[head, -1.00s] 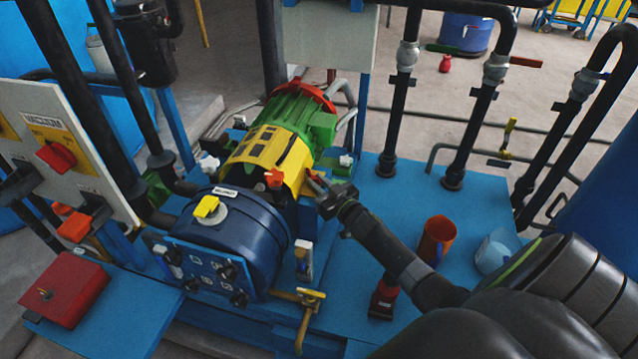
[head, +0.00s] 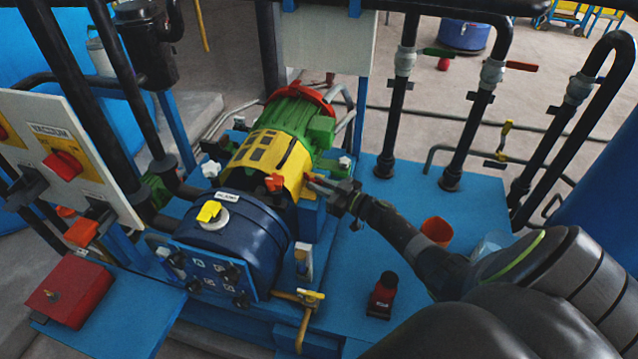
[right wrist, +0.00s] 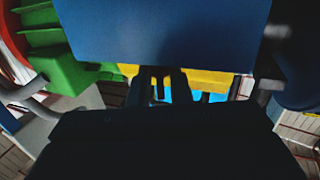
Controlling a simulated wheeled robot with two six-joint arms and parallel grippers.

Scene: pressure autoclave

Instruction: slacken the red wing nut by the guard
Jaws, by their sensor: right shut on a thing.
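My right gripper (head: 316,182) reaches in from the right and is shut beside the yellow guard (head: 285,150), above a blue block (head: 312,212). Small reddish parts at its fingertips look like the red wing nut (head: 310,177), mostly covered by the fingers. In the right wrist view the two dark fingers (right wrist: 163,76) point at the yellow guard edge (right wrist: 208,78); the nut itself cannot be made out there. A separate red winged piece (head: 274,183) stands at the guard's front edge, apart from the fingers. My left gripper is not in view.
The blue drum (head: 240,240) with a yellow knob lies in front of the guard, the green motor (head: 305,122) behind it. An orange cup (head: 437,231) and a red-and-black object (head: 382,296) stand on the blue deck (head: 350,270). Black pipes rise at the back right.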

